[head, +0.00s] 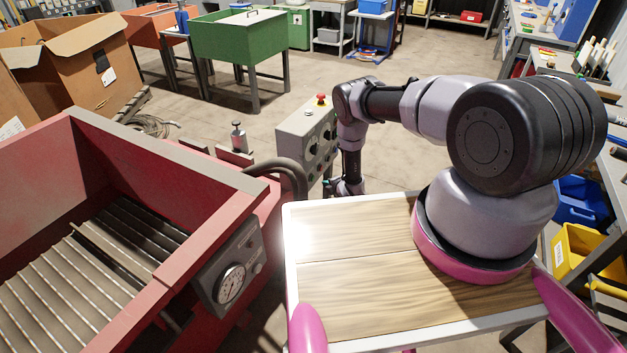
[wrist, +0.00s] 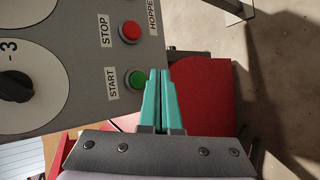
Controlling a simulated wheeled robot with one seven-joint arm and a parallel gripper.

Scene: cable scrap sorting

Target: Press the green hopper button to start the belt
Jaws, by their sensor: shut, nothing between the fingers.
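The green START button (wrist: 137,79) sits on the face of a grey control box (wrist: 75,110), beside its START label. My gripper (wrist: 161,73) has its teal fingers pressed together, with nothing between them. In the wrist view the fingertips overlap the button's right edge; I cannot tell whether they touch it. In the head view the control box (head: 293,137) stands past the red machine, and my gripper (head: 328,186) is low at its right side, small and partly hidden by my wrist. The button cannot be made out clearly there.
A red STOP button (wrist: 129,32) is close to the green one. A black knob (wrist: 14,86) is on the same panel. A red emergency button (head: 321,99) tops the box. Dark hoses curve beside the box.

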